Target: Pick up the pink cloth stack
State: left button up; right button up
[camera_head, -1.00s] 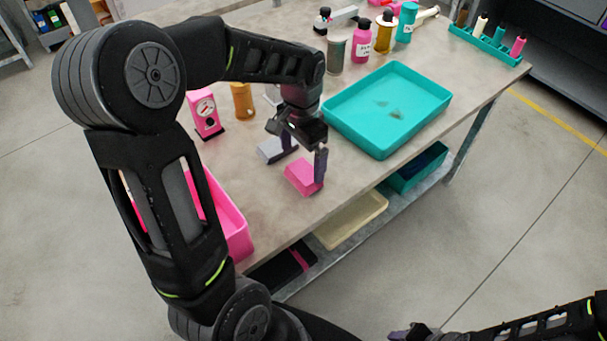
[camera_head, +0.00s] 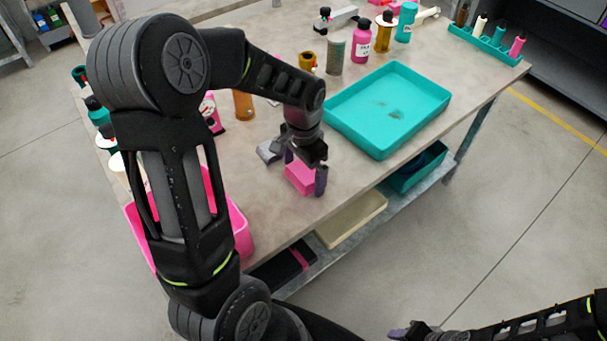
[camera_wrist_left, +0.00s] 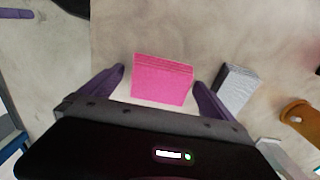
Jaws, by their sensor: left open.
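The pink cloth stack (camera_head: 300,178) lies on the workbench near its front edge. In the left wrist view, the stack (camera_wrist_left: 163,79) sits between the two purple fingers, with gaps on both sides. My left gripper (camera_head: 305,174) is open and low over the stack, one finger on each side of it. The left gripper (camera_wrist_left: 160,84) also shows open in the wrist view. My right gripper (camera_head: 408,333) shows only in part at the bottom edge of the head view, and its jaws are not clear.
A grey cloth stack (camera_wrist_left: 236,88) lies close beside the pink one. A teal tray (camera_head: 433,97) stands to the right. A pink bin (camera_head: 241,232) is at the left, partly behind my arm. Bottles, including a pink one (camera_head: 359,42), stand at the back.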

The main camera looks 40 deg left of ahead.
aim_at(304, 172)
pick_arm(q)
jog(key=c, duration=1.4)
notch_tip(304, 172, up, 10)
dwell(0.6)
